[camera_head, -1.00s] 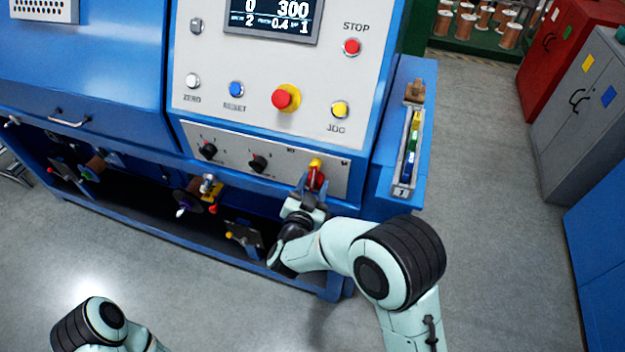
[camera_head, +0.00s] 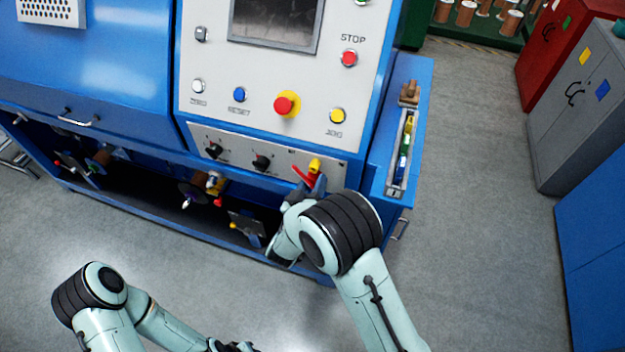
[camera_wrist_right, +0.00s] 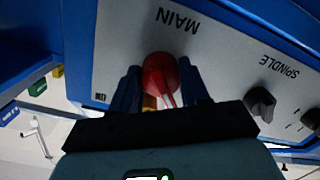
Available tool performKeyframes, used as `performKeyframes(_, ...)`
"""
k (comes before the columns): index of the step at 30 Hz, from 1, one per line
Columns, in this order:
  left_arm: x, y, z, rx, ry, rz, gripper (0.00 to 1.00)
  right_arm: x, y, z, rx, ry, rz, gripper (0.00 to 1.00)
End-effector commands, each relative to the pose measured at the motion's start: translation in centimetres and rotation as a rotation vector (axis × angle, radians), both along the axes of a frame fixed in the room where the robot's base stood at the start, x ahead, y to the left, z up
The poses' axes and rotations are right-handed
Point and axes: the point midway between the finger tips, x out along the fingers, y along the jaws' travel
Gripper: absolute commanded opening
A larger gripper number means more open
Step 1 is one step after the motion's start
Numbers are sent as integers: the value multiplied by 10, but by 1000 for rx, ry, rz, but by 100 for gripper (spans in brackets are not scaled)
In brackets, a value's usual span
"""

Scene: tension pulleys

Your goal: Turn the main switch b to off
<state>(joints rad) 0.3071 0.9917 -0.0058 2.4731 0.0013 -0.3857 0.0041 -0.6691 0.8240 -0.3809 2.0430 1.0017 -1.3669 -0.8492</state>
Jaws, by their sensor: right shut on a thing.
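The main switch (camera_head: 304,175) is a red handle with a yellow part at the right end of the lower panel strip. Its red handle lies slanted, pointing up and left in the head view. My right gripper (camera_head: 309,186) is shut on the switch, partly hidden by my own arm. In the right wrist view the round red switch (camera_wrist_right: 160,74) sits between the blue fingers, below the upside-down word MAIN. My left gripper (camera_head: 232,346) shows only as a dark part at the bottom edge, and its jaws cannot be made out.
The display (camera_head: 275,22) is dark. Black knobs (camera_head: 262,162) are left of the switch, and a red stop button (camera_head: 284,105) is above. A narrow tray (camera_head: 395,180) with coloured pieces lies on the blue ledge at right.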

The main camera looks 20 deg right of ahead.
Motion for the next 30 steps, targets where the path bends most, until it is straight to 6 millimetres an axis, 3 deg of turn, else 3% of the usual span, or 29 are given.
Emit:
performKeyframes(22, 7, 0, 9, -1, -8, 0, 43, 0, 1, 0, -77, 51, 3, 0)
performKeyframes(23, 7, 0, 9, -1, -8, 0, 43, 0, 1, 0, -77, 51, 3, 48)
performKeyframes(25, 7, 0, 9, -1, -8, 0, 43, 0, 1, 0, -77, 51, 3, 71)
performKeyframes(30, 7, 0, 9, -1, -8, 0, 43, 0, 0, 0, -75, 50, 1, 71)
